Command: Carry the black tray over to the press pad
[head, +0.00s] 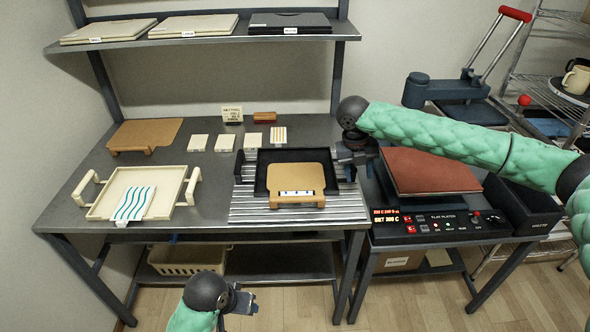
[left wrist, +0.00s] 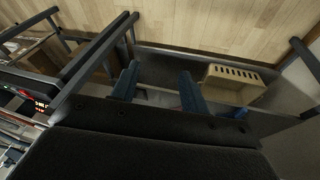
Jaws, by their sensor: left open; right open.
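The black tray (head: 290,156) sits on a ribbed metal mat (head: 300,214) at the right of the table. A tan board (head: 296,176) with a white, dark-marked strip lies in it. My right gripper (head: 352,162) is open at the tray's right end; whether its fingers are around the handle there cannot be told. The reddish-brown press pad (head: 428,171) lies on the flat platen press, to the right of the tray and partly behind my right arm. My left gripper (head: 243,302) is open and empty, low in front of the table; its fingers show in the left wrist view (left wrist: 158,88).
A cream tray (head: 106,203) with a striped cloth stands on the left of the table. A tan board (head: 145,133) and several small pale tiles lie behind. A shelf (head: 210,35) overhangs the back. A black bin (head: 525,207) stands right of the press.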

